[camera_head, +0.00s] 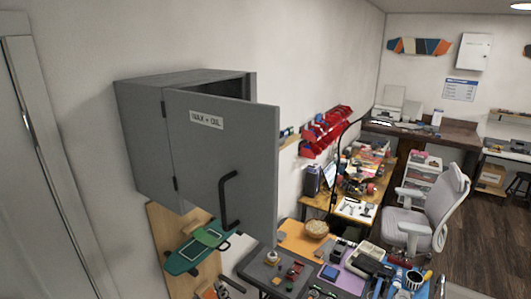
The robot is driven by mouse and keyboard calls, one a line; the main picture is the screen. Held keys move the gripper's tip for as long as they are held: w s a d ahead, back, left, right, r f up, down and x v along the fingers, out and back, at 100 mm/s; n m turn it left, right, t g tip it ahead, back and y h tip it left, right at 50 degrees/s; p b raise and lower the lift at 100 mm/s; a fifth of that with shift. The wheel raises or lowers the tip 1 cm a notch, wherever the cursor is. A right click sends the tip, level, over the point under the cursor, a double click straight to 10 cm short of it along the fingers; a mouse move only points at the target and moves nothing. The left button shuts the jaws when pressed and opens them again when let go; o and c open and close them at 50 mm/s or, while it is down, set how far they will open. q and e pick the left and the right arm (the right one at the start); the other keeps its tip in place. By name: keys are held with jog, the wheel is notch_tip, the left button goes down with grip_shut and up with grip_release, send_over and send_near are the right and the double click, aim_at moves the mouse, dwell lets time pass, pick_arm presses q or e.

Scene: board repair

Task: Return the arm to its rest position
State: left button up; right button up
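Neither of my grippers shows in the head view, and I see no part of my arms there. A grey wall cabinet (142,150) hangs at the left. Its door (205,160), labelled "WAX + OIL" and fitted with a dark handle (226,200), stands open. The door hides most of the cabinet's inside; only a narrow dark strip shows above it.
A workbench with a grey mat (255,272), small parts and tools stands below right of the cabinet. A wooden bowl (316,229) sits behind the mat. A grey office chair (432,215) stands at the right. Open wooden floor (485,240) lies beyond it.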

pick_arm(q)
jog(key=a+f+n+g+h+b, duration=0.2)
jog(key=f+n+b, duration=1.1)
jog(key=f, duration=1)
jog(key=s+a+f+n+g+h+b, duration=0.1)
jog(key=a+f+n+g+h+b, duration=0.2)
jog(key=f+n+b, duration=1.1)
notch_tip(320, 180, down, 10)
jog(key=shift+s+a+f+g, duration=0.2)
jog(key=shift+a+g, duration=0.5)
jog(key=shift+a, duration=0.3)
